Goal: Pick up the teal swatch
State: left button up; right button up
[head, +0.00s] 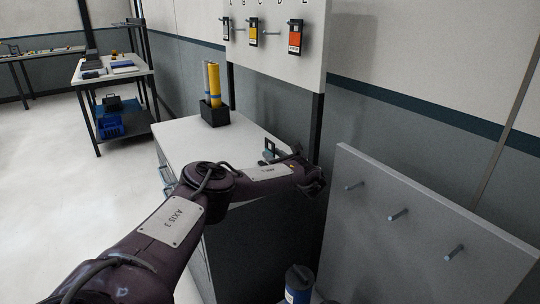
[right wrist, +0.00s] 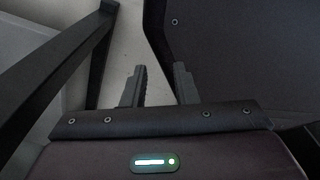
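No swatch that I can clearly make out as teal shows. A small dark card-like object (head: 269,147) stands on the cabinet top, partly hidden behind my left arm; its colour is too small to tell. My left gripper (head: 313,182) is at the end of the arm, just past the cabinet's right edge, between it and the grey peg panel. Its fingers are dark and blurred into shadow, so I cannot tell their opening or whether they hold anything. My right gripper (right wrist: 158,82) has its two fingers apart with nothing between them.
A wall board (head: 272,12) carries a yellow swatch (head: 253,33) and an orange one (head: 295,38). A grey panel (head: 420,225) has bare pegs. A blue canister (head: 298,284) stands low in front.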

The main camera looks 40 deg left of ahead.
aim_at(270, 151)
pick_arm(q)
jog(key=shift+x, duration=1.25)
jog(key=shift+w+a+f, duration=0.1)
jog(key=shift+w+a, duration=0.1)
grip_shut()
pick_arm(e)
jog(key=shift+w+d, duration=0.1)
jog(key=shift+w, duration=0.65)
